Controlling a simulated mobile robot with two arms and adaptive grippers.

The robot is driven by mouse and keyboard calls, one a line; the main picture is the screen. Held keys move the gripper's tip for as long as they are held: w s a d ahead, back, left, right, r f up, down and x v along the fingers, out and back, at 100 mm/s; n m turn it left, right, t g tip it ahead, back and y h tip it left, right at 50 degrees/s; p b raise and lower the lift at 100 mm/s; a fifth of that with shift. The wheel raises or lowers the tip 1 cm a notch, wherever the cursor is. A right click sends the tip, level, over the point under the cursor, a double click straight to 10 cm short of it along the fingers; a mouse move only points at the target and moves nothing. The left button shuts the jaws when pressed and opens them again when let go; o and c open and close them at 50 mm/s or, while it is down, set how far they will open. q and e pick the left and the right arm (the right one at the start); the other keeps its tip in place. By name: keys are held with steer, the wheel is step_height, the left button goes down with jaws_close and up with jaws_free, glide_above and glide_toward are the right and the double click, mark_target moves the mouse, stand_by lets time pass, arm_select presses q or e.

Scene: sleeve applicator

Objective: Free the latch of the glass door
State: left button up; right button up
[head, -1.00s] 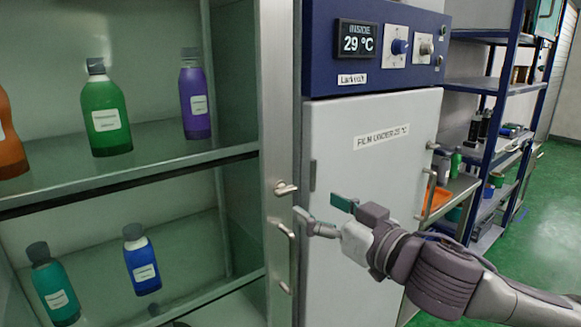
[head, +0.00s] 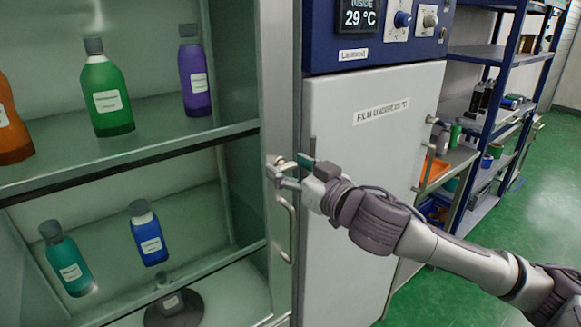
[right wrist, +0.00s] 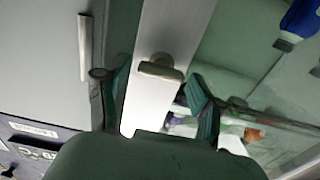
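The glass door's metal frame (head: 280,95) runs upright at the right edge of the lit cabinet. The small metal latch (head: 281,160) sits on this frame, above the curved door handle (head: 293,228). My right gripper (head: 288,169) is at the latch, its fingers partly covering it. In the right wrist view the latch (right wrist: 160,68) shows as a short crosswise bar between the two spread fingers of my right gripper (right wrist: 158,98). The fingers stand apart from it on both sides. My left gripper is not in view.
Behind the glass stand several bottles, among them a green one (head: 107,98) and a blue one (head: 148,236). A white cabinet (head: 365,150) with a blue control panel stands just right of the door. Blue shelving (head: 500,95) is farther right, with clear green floor (head: 545,210) beside it.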

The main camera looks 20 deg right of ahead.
steer(key=c, duration=0.8)
steer(key=shift+c, duration=0.2)
steer(key=n+p, duration=0.2)
steer(key=n, duration=0.2)
steer(key=n+p, duration=0.2)
steer(key=n, duration=0.3)
steer(key=shift+a, duration=0.15)
steer(key=n+p, duration=0.2)
steer(key=n, duration=0.2)
steer(key=shift+s+n, duration=0.1)
steer(key=shift+n, duration=0.3)
steer(key=shift+a+f+n+p, duration=0.15)
steer(key=shift+n+p, duration=0.4)
steer(key=shift+n, duration=0.45)
steer(key=shift+d+f+n+p, duration=0.1)
steer(key=shift+n+p, duration=0.45)
steer(key=shift+n, duration=0.45)
